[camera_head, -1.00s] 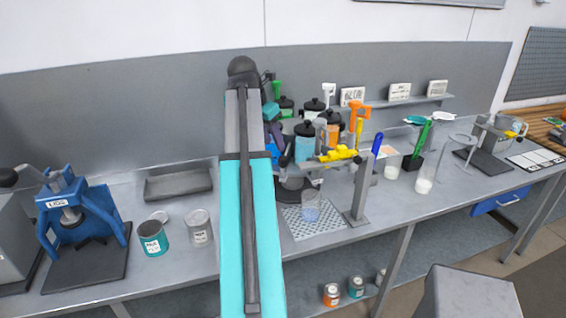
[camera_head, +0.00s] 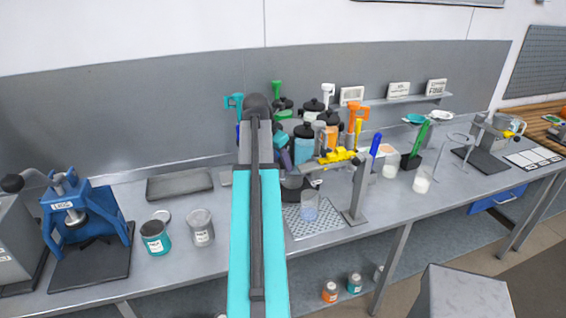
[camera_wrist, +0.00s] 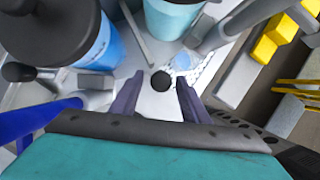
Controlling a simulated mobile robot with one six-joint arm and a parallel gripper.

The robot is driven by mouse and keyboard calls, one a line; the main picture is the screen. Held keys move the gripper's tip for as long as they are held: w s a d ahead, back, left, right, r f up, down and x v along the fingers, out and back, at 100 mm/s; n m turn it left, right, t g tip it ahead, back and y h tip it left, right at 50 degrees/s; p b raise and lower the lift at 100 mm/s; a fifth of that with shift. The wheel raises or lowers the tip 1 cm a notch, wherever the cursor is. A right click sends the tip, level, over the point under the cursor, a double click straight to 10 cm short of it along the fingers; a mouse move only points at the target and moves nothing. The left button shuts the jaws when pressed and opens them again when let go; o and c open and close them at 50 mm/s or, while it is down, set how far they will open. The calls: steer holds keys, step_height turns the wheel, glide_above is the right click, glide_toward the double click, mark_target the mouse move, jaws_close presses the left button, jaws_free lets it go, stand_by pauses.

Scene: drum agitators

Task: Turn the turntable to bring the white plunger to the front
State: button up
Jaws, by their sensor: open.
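The white plunger (camera_head: 328,91) stands at the back of the cluster of canisters on the turntable, behind the orange plunger (camera_head: 356,112). A green plunger (camera_head: 277,90) and a teal plunger (camera_head: 235,101) stand farther left. The dark turntable (camera_head: 292,194) shows only at its front edge; canisters and my arm hide the rest. My gripper is open in the wrist view (camera_wrist: 157,95), its purple fingers on either side of a round black knob (camera_wrist: 160,82). I cannot tell whether they touch it. A blue canister with a black lid (camera_wrist: 95,50) is close on the left.
A blue press (camera_head: 85,215) and two tins are at left.

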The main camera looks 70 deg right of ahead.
steer(key=shift+x, duration=1)
jaws_close()
steer(key=shift+s+d, duration=0.1)
